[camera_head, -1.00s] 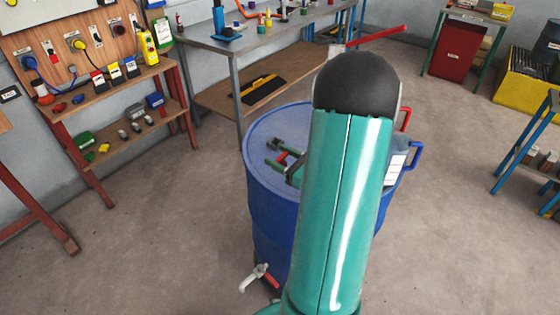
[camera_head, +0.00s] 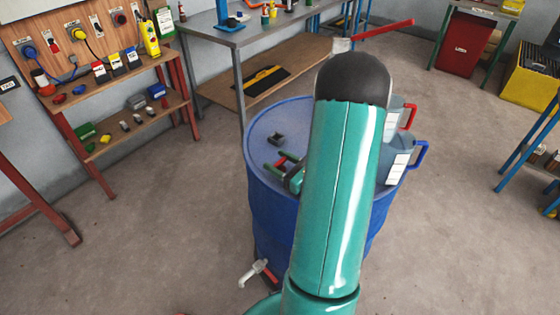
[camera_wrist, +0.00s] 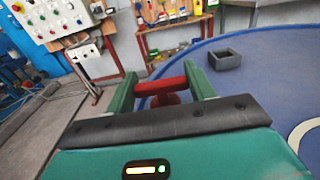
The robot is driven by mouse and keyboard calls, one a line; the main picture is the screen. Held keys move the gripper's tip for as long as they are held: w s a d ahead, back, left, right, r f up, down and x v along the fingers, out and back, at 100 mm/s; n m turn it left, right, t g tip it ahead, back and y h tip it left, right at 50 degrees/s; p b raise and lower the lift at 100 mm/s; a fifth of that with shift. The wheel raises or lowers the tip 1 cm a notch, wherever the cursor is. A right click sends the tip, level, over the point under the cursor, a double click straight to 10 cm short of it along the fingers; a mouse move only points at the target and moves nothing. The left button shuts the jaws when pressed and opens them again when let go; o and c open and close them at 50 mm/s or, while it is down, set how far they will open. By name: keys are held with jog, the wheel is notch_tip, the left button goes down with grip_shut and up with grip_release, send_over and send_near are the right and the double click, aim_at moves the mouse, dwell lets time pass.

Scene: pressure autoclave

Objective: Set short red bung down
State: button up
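The short red bung (camera_wrist: 172,87) is a red crossbar with a rounded red part below it, seen in the wrist view. My gripper (camera_wrist: 160,88) has two green fingers, one at each end of the crossbar, and appears shut on it. In the head view my gripper (camera_head: 277,163) is over the left part of the blue drum's top (camera_head: 262,127), with a bit of red between its fingers. I cannot tell whether the bung touches the drum. My arm hides much of the drum top.
A small grey square holder (camera_head: 277,139) sits on the drum top beyond my gripper; it also shows in the wrist view (camera_wrist: 224,59). Jugs with red and blue handles (camera_head: 400,155) stand at the drum's right. A tap (camera_head: 255,271) sticks out at lower left.

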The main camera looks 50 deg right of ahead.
jog(key=o, duration=0.4)
jog(key=shift+o, duration=0.2)
jog(key=shift+r, duration=0.1)
